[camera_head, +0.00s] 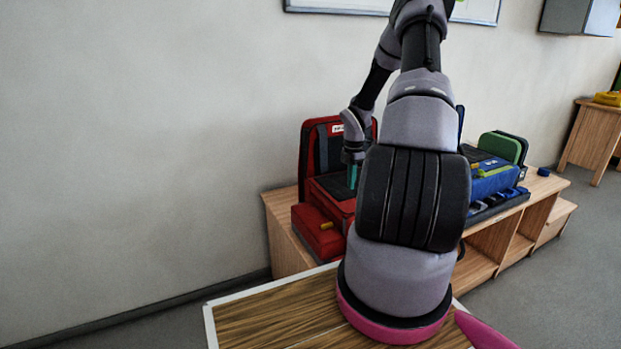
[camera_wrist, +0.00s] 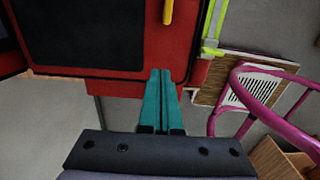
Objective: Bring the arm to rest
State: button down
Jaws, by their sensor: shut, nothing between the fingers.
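My arm rises in the middle of the head view and bends over toward a red case on the wooden shelf. My gripper (camera_wrist: 160,76) shows in the wrist view as two teal fingers pressed together with nothing between them. In the head view only a bit of teal fingertip (camera_head: 352,177) shows, at the red case (camera_head: 335,190). In the wrist view the red case (camera_wrist: 55,72) fills the top left, just beyond the fingertips. I cannot tell whether they touch it. My arm hides part of the shelf.
A low wooden shelf (camera_head: 483,268) stands along the wall. A blue case (camera_head: 490,182) and a green case (camera_head: 500,146) sit on its right part. A yellow handle (camera_wrist: 168,11) shows on the red case. A pink tube frame (camera_wrist: 247,104) is at right in the wrist view.

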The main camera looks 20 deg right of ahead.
jog(key=s+a+r+m+t+h, duration=0.1)
jog(key=s+a+r+m, duration=0.2)
jog(key=r, duration=0.6)
jog(key=s+a+r+m, duration=0.1)
jog(key=a+r+m, duration=0.4)
jog(key=r, duration=0.4)
jog(key=s+a+r+m+t+h, duration=0.15)
jog(key=a+r, duration=0.35)
jog(key=r, duration=0.5)
jog(key=s+a+r+m+t+y, duration=0.2)
jog(key=s+a+r+m, duration=0.4)
jog(key=s, duration=0.4)
jog(key=s+a+r+m+t+y, duration=0.2)
jog(key=s+a+r+m, duration=0.5)
jog(key=s+a, duration=0.2)
jog(key=shift+s+r+t, duration=0.25)
jog(key=shift+s+t, duration=0.1)
jog(key=shift+s, duration=0.65)
jog(key=shift+y, duration=0.25)
